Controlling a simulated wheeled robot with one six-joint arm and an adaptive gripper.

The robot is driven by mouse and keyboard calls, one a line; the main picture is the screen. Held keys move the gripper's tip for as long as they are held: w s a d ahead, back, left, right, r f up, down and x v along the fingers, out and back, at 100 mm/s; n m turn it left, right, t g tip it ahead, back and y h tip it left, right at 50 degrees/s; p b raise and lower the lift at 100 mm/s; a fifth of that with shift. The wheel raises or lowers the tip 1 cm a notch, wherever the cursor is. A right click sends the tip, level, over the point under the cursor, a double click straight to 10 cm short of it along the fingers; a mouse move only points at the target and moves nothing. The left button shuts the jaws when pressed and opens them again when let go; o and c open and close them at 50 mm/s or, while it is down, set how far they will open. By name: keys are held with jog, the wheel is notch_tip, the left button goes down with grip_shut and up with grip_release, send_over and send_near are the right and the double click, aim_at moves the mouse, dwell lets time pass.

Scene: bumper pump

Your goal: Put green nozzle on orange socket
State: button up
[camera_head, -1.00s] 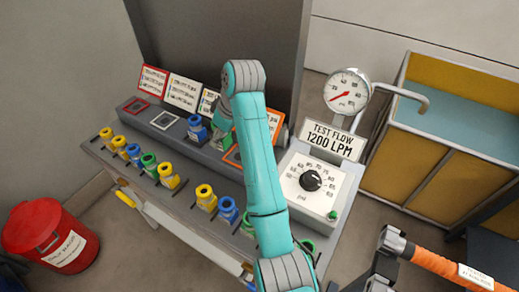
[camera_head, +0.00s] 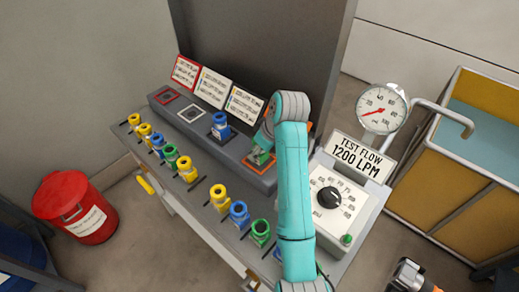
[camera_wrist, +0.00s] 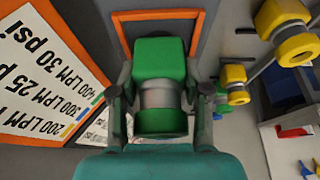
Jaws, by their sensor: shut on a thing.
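The green nozzle (camera_wrist: 160,58) has green ends and a grey middle. My gripper (camera_wrist: 161,100) is shut on it, with one finger on each side in the wrist view. The nozzle also shows as a small green patch (camera_head: 260,158) below my wrist in the head view. The orange socket's square frame (camera_head: 259,169) lies on the grey raised ledge, right at the nozzle. In the wrist view the orange frame (camera_wrist: 202,34) surrounds the nozzle's far end. My gripper hides part of the socket, and I cannot tell whether the nozzle touches it.
A blue nozzle (camera_head: 220,126) stands on the ledge just left of the orange socket. White (camera_head: 191,113) and red (camera_head: 166,95) frames lie farther left. Several yellow, blue and green nozzles line the front row. A dial box (camera_head: 344,197) stands at the right.

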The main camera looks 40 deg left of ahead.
jog(key=shift+f, duration=0.45)
jog(key=shift+f, duration=0.1)
jog(key=o, duration=1.3)
jog(key=shift+o, duration=0.2)
